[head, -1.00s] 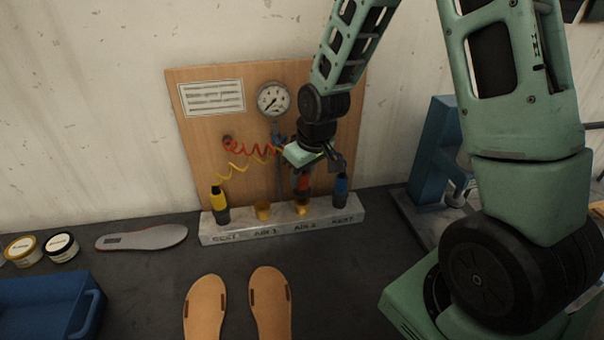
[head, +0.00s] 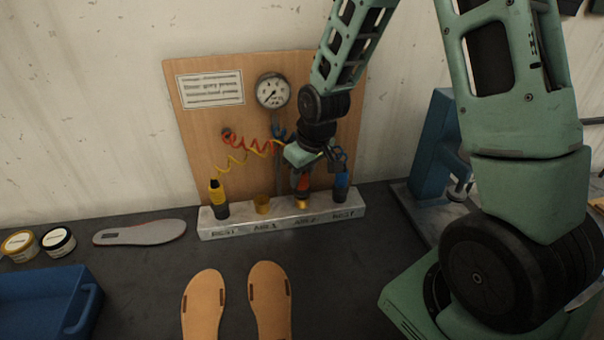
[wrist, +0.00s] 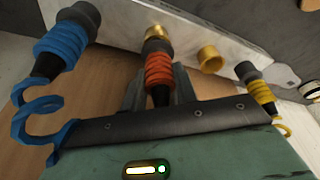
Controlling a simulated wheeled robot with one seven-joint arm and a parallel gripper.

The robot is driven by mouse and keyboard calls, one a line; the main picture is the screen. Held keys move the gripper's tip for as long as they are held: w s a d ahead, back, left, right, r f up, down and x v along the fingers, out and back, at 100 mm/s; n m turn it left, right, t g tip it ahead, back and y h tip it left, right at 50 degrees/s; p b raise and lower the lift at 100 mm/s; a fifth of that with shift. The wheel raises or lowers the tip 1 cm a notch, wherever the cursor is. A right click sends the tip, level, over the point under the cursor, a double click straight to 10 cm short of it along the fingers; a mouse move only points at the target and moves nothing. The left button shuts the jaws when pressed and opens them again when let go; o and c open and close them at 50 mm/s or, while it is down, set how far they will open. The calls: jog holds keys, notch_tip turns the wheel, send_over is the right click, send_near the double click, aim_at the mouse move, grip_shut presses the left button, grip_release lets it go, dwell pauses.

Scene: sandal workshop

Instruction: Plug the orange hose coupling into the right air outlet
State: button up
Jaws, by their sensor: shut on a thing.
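My gripper (head: 303,172) is shut on the orange hose coupling (head: 302,186), which is upright over the right air outlet (head: 301,203), a brass socket on the pale rail. In the wrist view the ribbed orange coupling (wrist: 159,70) points at the brass right outlet (wrist: 155,33), and its grey collar meets the brass rim. I cannot tell how deep it sits. The left air outlet (head: 262,204) is empty; it also shows in the wrist view (wrist: 210,59).
The yellow coupling (head: 217,194) stands in the left rest and the blue coupling (head: 341,181) in the right rest, close to my gripper. A gauge board (head: 225,125) stands behind the rail (head: 240,230). Two tan soles (head: 270,300) lie in front.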

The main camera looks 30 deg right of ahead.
jog(key=shift+f+b, duration=0.3)
jog(key=shift+f, duration=0.1)
jog(key=o, duration=1.1)
notch_tip(320, 180, up, 10)
jog(key=p, duration=0.8)
jog(key=shift+p, duration=0.35)
